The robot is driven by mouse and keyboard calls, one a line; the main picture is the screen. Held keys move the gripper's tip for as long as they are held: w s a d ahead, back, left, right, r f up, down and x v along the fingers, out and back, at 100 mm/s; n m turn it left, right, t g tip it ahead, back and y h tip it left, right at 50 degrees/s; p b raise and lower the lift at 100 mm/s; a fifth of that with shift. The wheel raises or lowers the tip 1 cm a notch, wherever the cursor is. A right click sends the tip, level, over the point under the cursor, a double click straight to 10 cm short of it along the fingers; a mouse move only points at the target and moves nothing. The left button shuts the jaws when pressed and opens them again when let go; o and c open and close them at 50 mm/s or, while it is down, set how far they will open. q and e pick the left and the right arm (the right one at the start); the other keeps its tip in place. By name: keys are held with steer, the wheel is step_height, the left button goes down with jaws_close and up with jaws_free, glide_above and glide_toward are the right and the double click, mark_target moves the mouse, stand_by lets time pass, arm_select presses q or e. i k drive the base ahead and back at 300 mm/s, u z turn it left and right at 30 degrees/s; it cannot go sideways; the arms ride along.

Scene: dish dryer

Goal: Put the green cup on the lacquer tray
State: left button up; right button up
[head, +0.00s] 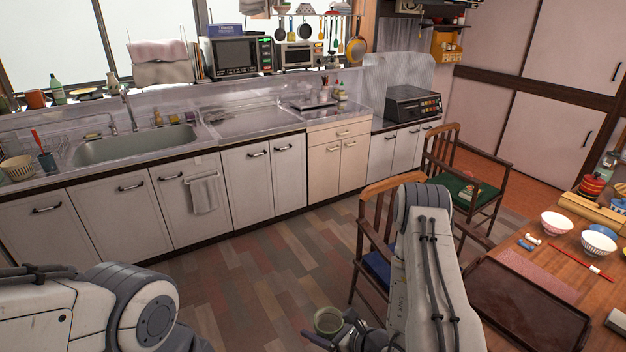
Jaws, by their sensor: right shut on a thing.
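The green cup (327,321) is at the bottom centre of the head view, with its opening facing up. My right gripper (325,337) is shut on it, partly cut off by the frame's lower edge and partly hidden by my right arm. The cup is in front of the floor in the picture, left of the table. The dark brown lacquer tray (525,308) lies on the wooden table at the lower right, and its visible surface is empty. My right arm stands between the cup and the tray in the picture. My left arm shows at the lower left; its gripper is out of view.
A chair with a blue seat (377,268) stands beside the table. The floor left of it is clear.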

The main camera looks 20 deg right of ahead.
mark_target(479, 292)
steer(key=z, duration=0.85)
steer(key=i, duration=0.9)
steer(key=z, duration=0.65)
